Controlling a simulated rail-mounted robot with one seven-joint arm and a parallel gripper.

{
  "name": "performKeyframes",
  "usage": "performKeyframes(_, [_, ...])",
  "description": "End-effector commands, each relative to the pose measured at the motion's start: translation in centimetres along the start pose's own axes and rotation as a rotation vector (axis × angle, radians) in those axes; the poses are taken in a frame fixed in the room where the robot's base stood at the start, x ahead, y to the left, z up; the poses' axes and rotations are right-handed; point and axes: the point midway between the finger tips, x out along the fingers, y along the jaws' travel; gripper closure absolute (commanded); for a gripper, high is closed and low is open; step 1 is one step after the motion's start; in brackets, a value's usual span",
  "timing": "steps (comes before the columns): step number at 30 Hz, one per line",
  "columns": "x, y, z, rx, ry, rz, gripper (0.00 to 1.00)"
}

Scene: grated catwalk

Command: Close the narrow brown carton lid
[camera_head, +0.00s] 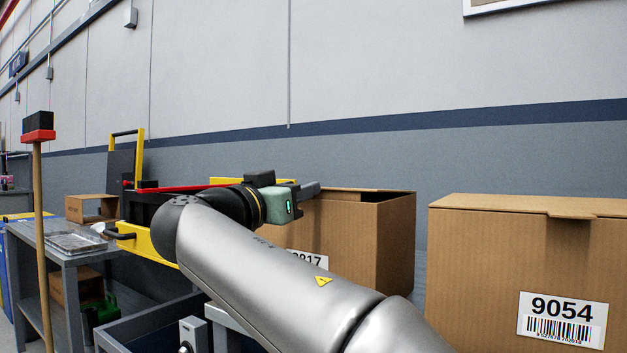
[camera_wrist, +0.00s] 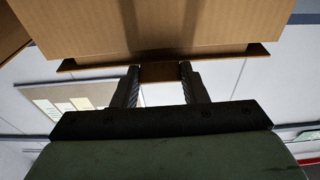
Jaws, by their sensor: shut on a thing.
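The narrow brown carton (camera_head: 388,245) stands behind my arm in the head view, its label partly hidden. Its top edge shows a dark gap at the right, and my arm hides much of the front. My gripper (camera_head: 310,188) is at the upper left of this carton, level with its top. In the wrist view, my gripper (camera_wrist: 160,77) is shut on the brown lid tab (camera_wrist: 160,73), with one finger on each side. The lid's edge (camera_wrist: 90,63) runs across the view beside a carton wall (camera_wrist: 160,25). The lid's exact angle is hard to tell.
A wider carton (camera_head: 480,260) marked 9054 stands close at the right, its top looking closed. A wall rises behind.

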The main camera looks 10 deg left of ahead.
Motion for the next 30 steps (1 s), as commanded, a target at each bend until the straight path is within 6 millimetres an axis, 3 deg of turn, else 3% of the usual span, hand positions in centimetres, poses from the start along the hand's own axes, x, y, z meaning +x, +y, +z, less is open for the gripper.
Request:
performKeyframes(12, [-0.1,-0.2,-0.1,0.002,0.012,-0.002,1.0])
performKeyframes(13, [-0.1,-0.2,-0.1,0.002,0.012,-0.002,0.55])
performKeyframes(15, [-0.1,-0.2,-0.1,0.002,0.012,-0.002,0.38])
performKeyframes(25, [-0.3,-0.2,-0.1,0.002,0.01,-0.002,0.38])
performKeyframes(30, [-2.5,-0.3,-0.2,0.001,0.011,-0.006,0.38])
